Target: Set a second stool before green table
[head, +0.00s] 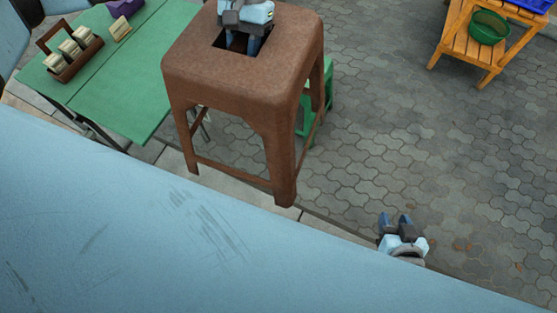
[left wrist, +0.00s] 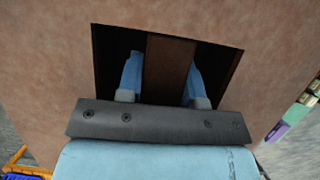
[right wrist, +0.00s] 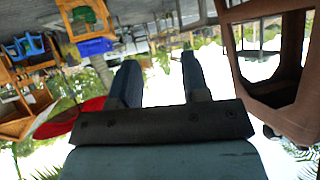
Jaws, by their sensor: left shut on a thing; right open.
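A brown stool (head: 235,75) with a square slot in its seat fills the upper middle of the head view. My left gripper (head: 248,43) reaches into the slot from above. In the left wrist view its fingers straddle a brown bar inside the slot of the seat (left wrist: 60,85), and it is shut on the stool. The stool looks raised and slightly tilted; its foot contact is unclear. The green table (head: 130,85) stands left of and behind it. A green stool (head: 329,85) is partly hidden behind the brown one. My right gripper (head: 395,222) is open and empty, right of the stool.
A wooden holder (head: 75,55) with pale blocks stands on the table, with a purple item (head: 125,7) behind. A wooden rack (head: 460,45) with a green bowl (head: 489,27) is at the upper right. Paving between rack and stools is clear.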

